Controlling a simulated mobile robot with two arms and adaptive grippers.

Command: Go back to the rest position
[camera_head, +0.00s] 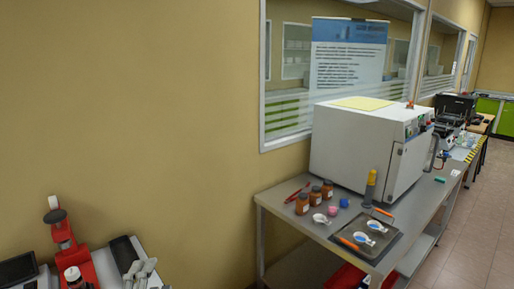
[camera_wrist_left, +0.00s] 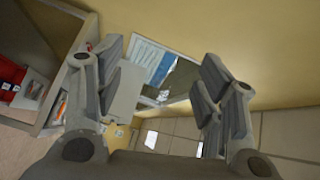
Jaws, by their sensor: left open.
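My left gripper (camera_wrist_left: 162,66) fills the left wrist view. Its two grey fingers stand wide apart with nothing between them. Beyond the gap are a tilted view of the wall, a window and the floor, all well away from the fingers. In the head view, grey finger-like shapes (camera_head: 140,273) show at the bottom left edge; I cannot tell for sure whether they are my gripper. My right gripper is in neither view.
A metal table (camera_head: 285,229) carries a white machine (camera_head: 350,143), several brown bottles (camera_head: 303,204) and a dark tray (camera_head: 386,244) with small white dishes. A red device (camera_head: 68,248) stands at the lower left. Floor (camera_head: 480,235) is clear at the right.

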